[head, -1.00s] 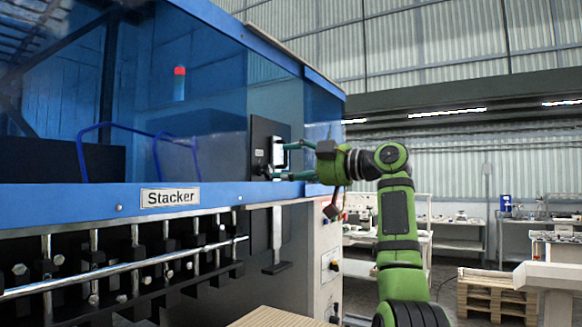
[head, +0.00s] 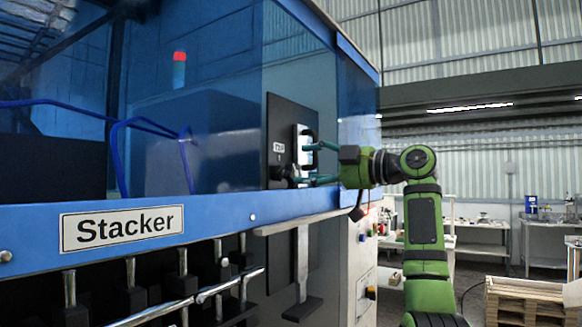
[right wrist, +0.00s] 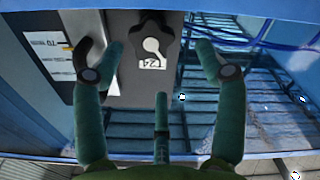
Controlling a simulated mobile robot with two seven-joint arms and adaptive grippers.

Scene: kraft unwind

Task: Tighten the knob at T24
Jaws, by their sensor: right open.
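Contact cannot be told. My left gripper is not in view.
The blue stacker (head: 215,212) fills the left, with a row of clamps and a metal bar (head: 230,284) along its lower front. A white plate with a dark handle (head: 303,150) is right beside the label. Pallets (head: 520,300) and benches stand at the right, farther back.

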